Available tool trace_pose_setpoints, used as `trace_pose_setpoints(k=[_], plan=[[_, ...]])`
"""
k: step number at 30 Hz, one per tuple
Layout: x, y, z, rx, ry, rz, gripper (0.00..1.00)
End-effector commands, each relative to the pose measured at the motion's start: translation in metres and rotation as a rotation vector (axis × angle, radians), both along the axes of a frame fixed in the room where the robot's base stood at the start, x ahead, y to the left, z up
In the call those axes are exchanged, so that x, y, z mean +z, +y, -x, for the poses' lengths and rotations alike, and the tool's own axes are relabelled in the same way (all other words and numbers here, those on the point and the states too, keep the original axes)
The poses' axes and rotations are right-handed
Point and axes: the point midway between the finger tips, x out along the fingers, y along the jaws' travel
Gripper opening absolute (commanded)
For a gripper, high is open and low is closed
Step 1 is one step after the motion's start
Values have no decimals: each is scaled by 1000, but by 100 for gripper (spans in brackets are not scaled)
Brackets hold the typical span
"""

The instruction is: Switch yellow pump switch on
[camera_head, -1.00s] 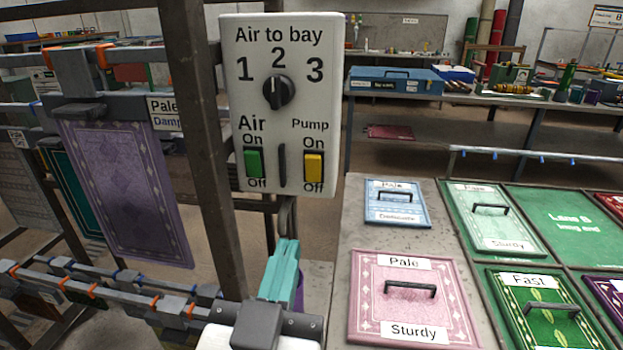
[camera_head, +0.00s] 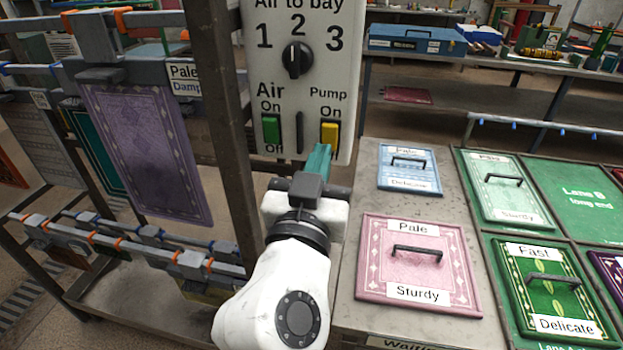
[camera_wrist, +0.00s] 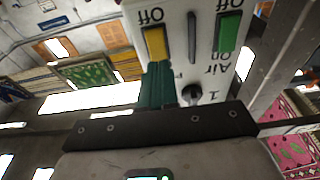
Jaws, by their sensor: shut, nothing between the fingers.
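A pale control panel (camera_head: 345,75) hangs on a dark post. The yellow pump switch (camera_head: 330,132) is at its lower right, marked On above; its lower label is hidden behind my gripper. The switch also shows upside down in the wrist view (camera_wrist: 155,42). I cannot tell which way it is tipped. My gripper (camera_head: 319,158) has teal fingers, shut and empty. Their tips are just in front of the panel, overlapping the lower edge of the yellow switch in the head view. In the wrist view the fingertips (camera_wrist: 157,70) are close to the switch; contact is unclear.
The green Air switch (camera_head: 271,129) is left of the yellow one, with a dark upright bar (camera_head: 299,132) between them. A black dial (camera_head: 297,60) above points to 2. A rug rack (camera_head: 145,150) stands left. A grey table (camera_head: 350,250) with rug samples is right.

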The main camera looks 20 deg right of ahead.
Motion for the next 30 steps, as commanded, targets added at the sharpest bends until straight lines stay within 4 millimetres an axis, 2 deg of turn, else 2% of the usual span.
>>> trace_pose_setpoints(k=[3, 9, 20, 30], plan=[[5, -10, -13, -2, 0, 1, 0], [6, -18, -24, 0, 0, 0, 0], [5, -18, -25, 0, 1, -1, 0], [20, -24, -33, 1, 113, -86, 0]])
